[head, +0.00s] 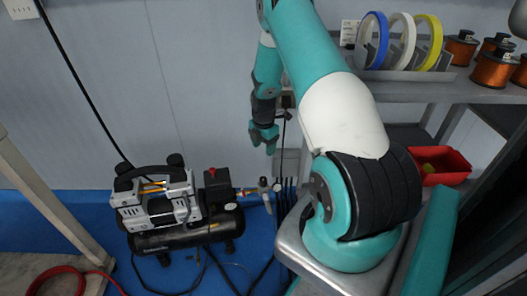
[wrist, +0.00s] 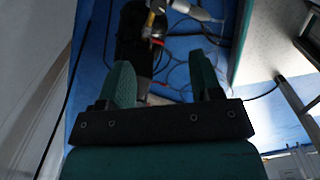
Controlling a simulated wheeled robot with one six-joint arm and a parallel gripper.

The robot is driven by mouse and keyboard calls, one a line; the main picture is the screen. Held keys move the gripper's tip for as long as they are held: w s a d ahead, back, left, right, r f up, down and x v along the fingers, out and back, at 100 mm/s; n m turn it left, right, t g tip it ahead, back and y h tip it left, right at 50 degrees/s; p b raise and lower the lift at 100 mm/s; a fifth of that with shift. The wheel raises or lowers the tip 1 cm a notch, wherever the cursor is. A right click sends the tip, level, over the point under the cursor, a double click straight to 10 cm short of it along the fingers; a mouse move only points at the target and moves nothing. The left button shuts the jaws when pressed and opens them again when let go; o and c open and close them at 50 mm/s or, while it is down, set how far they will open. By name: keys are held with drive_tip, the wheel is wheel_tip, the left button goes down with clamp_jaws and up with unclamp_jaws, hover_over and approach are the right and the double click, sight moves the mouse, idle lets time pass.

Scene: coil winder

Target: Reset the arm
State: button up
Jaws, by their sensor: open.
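My gripper (head: 264,140) hangs from my teal and white arm near the middle of the head view, with its fingers pointing down. It is in the air above and to the right of the compressor. In the wrist view my gripper (wrist: 166,85) shows two teal fingers standing apart on a dark bar. Nothing is between the fingers close up; hoses and blue floor show far beyond them.
An air compressor (head: 160,210) stands on the blue floor at the left, with cables around it. A shelf (head: 400,88) at the upper right holds tape rolls (head: 401,42) in a rack and copper coils (head: 492,68). A red bin (head: 445,165) sits below.

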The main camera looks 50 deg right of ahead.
drive_tip(key=shift+r, duration=0.1)
idle(0.5)
drive_tip(key=w+a+r+m, duration=0.2)
drive_tip(key=w+a+r, duration=0.2)
drive_tip(key=a+r, duration=0.8)
drive_tip(key=s+a+r+m+t+y, duration=0.1)
drive_tip(key=s+a+r+m, duration=0.1)
drive_tip(key=a+r, duration=0.5)
drive_tip(key=s+a+r+m+y, duration=0.15)
drive_tip(key=a+r, duration=0.25)
drive_tip(key=a, duration=0.5)
drive_tip(key=s+a+r+m+y, duration=0.1)
drive_tip(key=s+a+r, duration=0.2)
drive_tip(key=s+a, duration=0.3)
drive_tip(key=s+a+r+m+g, duration=0.1)
drive_tip(key=s+a+r+m, duration=0.15)
drive_tip(key=s, duration=0.45)
drive_tip(key=s+a+r+y, duration=0.1)
drive_tip(key=s+a+r, duration=0.2)
drive_tip(key=s+a, duration=0.3)
wheel_tip(320, 180, up, 24)
drive_tip(key=s+p, duration=0.1)
drive_tip(key=p, duration=2.2)
drive_tip(key=shift+s+d+m+p, duration=0.3)
drive_tip(key=shift+s+d+m, duration=0.05)
drive_tip(key=shift+d+m, duration=0.05)
drive_tip(key=shift+f, duration=0.1)
